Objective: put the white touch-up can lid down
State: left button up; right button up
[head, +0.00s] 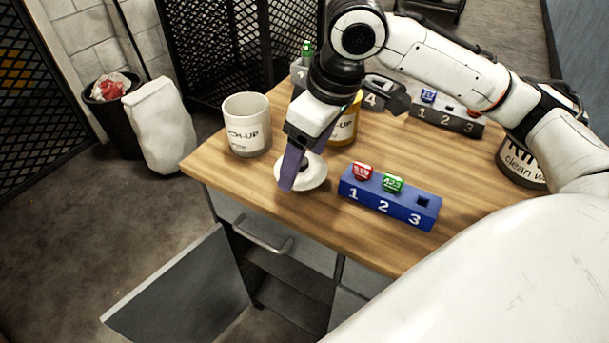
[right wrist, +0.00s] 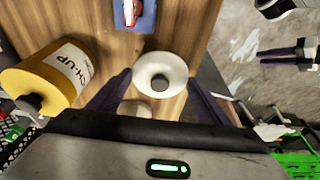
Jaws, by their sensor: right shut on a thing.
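The white lid (head: 314,172), a round disc with a dark centre knob, is held by my right gripper (head: 293,170) near the table's front left edge. In the right wrist view the lid (right wrist: 160,70) sits between the two purple fingers. It is low over the wood; I cannot tell whether it touches. The white touch-up can (head: 247,128) stands upright and lidless to the left of the gripper. Purple fingers at the right of the wrist view appear to be my left gripper (right wrist: 285,57); how far they are open is unclear.
A yellow can (head: 346,128) stands behind the lid. A blue block (head: 388,203) with numbered slots, two filled, is to its right. A dark numbered block (head: 446,122) and a clean-water container (head: 520,162) are farther right. Bare wood (head: 240,177) lies left of the lid.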

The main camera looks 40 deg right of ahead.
aim_at(308, 164)
notch_tip(308, 164, down, 4)
jog(key=shift+r+b, duration=0.1)
jog(key=shift+b, duration=0.35)
pick_arm(q)
jog(key=shift+s+d+f, duration=0.1)
jog(key=shift+s+f, duration=0.1)
jog(key=shift+f, duration=0.25)
pick_arm(e)
jog(key=o, duration=1)
jog(key=shift+r, duration=0.1)
pick_arm(q)
jog(key=p, duration=0.1)
jog(key=r+p, duration=0.1)
jog(key=p, duration=0.1)
jog(key=shift+s+a+r, duration=0.2)
jog(key=shift+s+a, duration=0.1)
jog(key=shift+a, duration=0.1)
pick_arm(e)
jog(key=v, duration=1.2)
pick_arm(q)
jog(key=shift+r, duration=0.1)
